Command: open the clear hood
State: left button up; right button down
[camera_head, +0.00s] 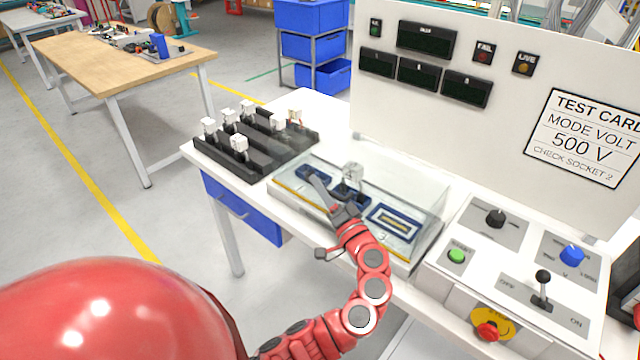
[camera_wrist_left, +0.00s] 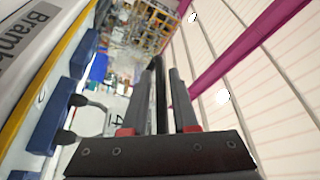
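The clear hood (camera_head: 424,195) is a see-through box on the bench, and it looks down over a row of blue sockets (camera_head: 394,221). A clear-topped plug (camera_head: 352,176) stands at the middle socket. My left gripper (camera_head: 318,186) is over the hood's front left part, its fingers pointing away from me. In the left wrist view its two fingers (camera_wrist_left: 166,68) run side by side with a narrow gap, and I see nothing clearly held. I cannot tell whether they touch the hood. Blue sockets (camera_wrist_left: 62,95) show at the left there. My right gripper is not in view.
A black rack (camera_head: 250,160) with several plugs stands left of the hood. A control panel (camera_head: 515,250) with knobs, a lever and a red stop button (camera_head: 487,331) is at the right. A tall white panel with a test card (camera_head: 588,137) rises behind.

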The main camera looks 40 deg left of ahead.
pick_arm(q)
grip_shut()
dwell(1.5)
